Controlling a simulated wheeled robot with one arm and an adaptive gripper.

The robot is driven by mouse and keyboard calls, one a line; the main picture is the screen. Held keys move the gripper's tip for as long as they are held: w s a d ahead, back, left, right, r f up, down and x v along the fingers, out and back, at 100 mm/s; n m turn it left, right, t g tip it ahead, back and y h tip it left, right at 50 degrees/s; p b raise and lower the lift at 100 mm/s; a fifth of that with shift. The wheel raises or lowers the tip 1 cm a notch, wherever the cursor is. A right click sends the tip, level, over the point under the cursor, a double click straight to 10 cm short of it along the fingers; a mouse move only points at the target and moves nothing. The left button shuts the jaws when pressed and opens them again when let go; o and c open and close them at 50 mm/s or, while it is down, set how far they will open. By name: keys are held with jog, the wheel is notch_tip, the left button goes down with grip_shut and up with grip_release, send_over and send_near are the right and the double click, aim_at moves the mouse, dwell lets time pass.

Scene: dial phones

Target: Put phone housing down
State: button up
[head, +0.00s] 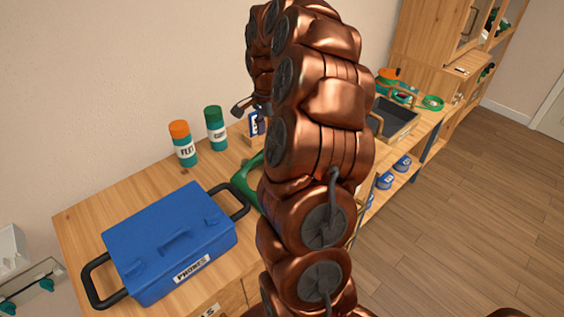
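A green object (246,181), which may be the phone housing, shows at the left edge of my arm, on or just above the wooden table. My copper-coloured arm hides most of it, so I cannot tell its full shape or whether it touches the table. A small dark part (243,108) sticks out left of my arm and may belong to my gripper. My gripper's fingers are not clearly seen, and I cannot tell whether they hold anything.
A blue case (170,238) labelled "PHONES" with black side handles stands on the table (85,215). An orange-capped bottle (183,146) and a green-capped bottle (215,130) stand near the wall. A dark tray (397,122) lies right of my arm. Bare wood shows around the bottles.

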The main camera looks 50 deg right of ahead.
jog(key=shift+a+f+p, duration=0.2)
jog(key=shift+f+p, duration=0.35)
jog(key=shift+f, duration=1.4)
grip_shut()
